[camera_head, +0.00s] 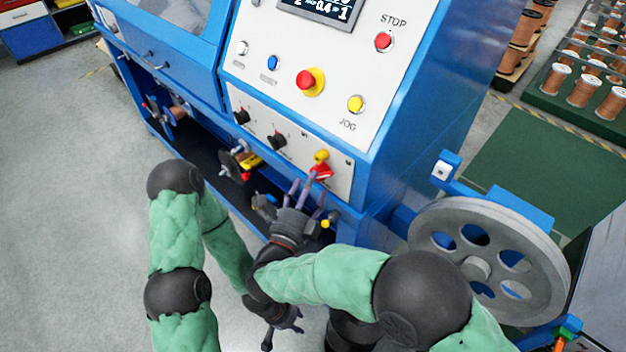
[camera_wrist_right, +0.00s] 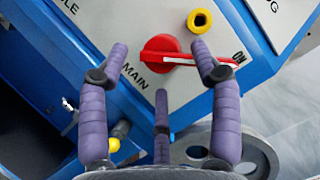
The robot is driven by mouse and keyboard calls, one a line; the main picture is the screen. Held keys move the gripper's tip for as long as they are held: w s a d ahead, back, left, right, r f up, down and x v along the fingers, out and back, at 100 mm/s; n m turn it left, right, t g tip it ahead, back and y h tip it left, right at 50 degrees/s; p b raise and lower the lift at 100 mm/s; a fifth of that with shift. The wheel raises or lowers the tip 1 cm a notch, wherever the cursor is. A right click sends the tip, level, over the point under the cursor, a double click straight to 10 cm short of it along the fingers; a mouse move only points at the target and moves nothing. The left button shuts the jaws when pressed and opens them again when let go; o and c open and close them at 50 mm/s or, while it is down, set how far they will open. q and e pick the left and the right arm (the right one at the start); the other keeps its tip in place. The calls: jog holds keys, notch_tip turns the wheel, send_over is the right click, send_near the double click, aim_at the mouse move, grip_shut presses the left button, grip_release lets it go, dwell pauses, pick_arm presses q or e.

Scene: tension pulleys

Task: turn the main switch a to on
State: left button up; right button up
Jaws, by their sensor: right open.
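The main switch (camera_head: 320,172) is a red rotary knob low on the machine's white panel. In the right wrist view the switch (camera_wrist_right: 161,46) sits above the MAIN lettering, and its red handle with a white line stretches right toward the ON label. My right gripper (camera_head: 306,188) is open in front of it. In the wrist view the right gripper's purple fingers (camera_wrist_right: 159,58) stand on either side of the knob, with a third finger below. Contact cannot be told. My left gripper (camera_head: 284,326) hangs low, away from the panel; its finger opening is unclear.
A yellow knob (camera_head: 321,156) is just above the switch; black knobs (camera_head: 277,140) are to its left. A red emergency button (camera_head: 308,82) is higher up. A grey spoked wheel (camera_head: 478,268) stands to the right. Open floor (camera_head: 70,200) is at left.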

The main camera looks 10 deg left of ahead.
jog(key=shift+v, duration=2.55)
